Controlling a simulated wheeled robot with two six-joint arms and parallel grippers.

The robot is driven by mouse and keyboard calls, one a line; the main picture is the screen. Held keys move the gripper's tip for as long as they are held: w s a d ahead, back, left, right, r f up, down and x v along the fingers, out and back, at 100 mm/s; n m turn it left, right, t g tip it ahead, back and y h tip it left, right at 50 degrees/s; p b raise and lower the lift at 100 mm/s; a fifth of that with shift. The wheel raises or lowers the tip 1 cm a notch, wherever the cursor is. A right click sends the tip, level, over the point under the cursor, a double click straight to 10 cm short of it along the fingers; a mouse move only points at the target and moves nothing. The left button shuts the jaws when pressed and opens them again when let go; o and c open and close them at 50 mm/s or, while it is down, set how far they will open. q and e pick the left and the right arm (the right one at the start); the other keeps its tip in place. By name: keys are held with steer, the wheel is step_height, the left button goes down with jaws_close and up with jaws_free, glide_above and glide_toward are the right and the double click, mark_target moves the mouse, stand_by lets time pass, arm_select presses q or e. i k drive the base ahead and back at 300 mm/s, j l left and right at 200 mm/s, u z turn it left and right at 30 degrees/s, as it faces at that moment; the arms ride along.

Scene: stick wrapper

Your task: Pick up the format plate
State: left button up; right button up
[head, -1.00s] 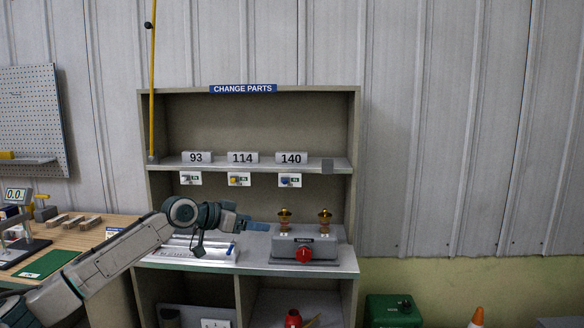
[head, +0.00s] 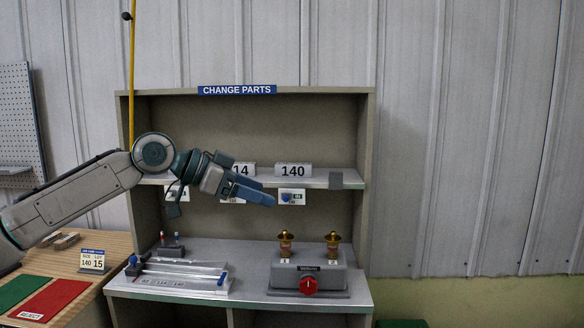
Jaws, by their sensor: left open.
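My left gripper (head: 267,193), with blue fingers, is in front of the change parts shelf (head: 318,178), near the label 140 (head: 293,170). It is open, with nothing seen between its fingers. The label 114 (head: 245,169) is partly covered by my gripper, and the label 93 is hidden behind my arm. A picture card (head: 292,196) with a blue mark hangs below the 140 label. I cannot make out a format plate for certain; the shelf surface behind the labels is hardly visible. My right gripper is not in view.
A grey device (head: 330,276) with a red knob and two brass funnels stands on the lower counter. Left of it lies a marked rail fixture (head: 178,282). A sign (head: 92,260) reads size 140, lot 15.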

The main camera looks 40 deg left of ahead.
mark_target(299, 170)
steer(key=i+j, duration=0.55)
steer(key=j, duration=0.15)
steer(key=i+j, duration=0.6)
steer(key=j, duration=0.1)
